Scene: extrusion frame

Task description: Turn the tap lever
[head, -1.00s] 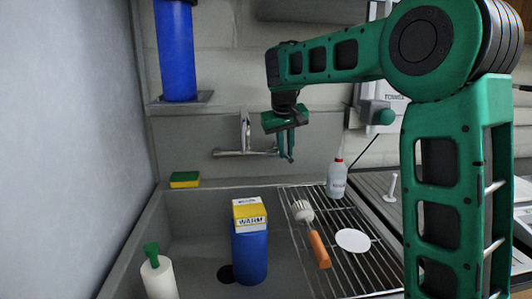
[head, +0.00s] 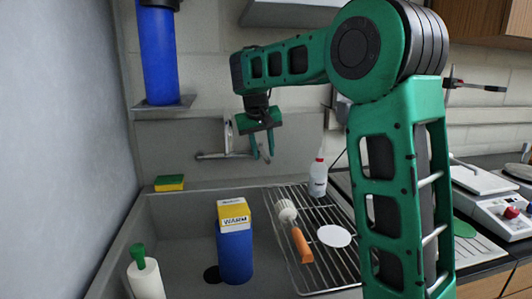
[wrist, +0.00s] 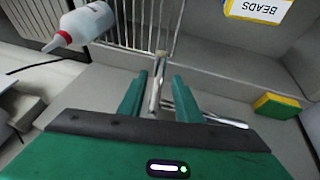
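The chrome tap (head: 227,138) is on the back wall above the sink, with an upright part and a horizontal pipe running left. In the wrist view, a slim chrome bar of the tap (wrist: 157,82) shows between my fingers, and another chrome pipe (wrist: 222,121) runs to the right below. I cannot tell clearly which part is the lever. My gripper (head: 264,158) points down just right of the tap in the head view. Its green fingers (wrist: 158,92) are open, apart and empty; I see no clear contact with the tap.
A blue container with a yellow-and-white box (head: 234,215) on top stands in the sink. A sponge (head: 169,183) lies on the back ledge.

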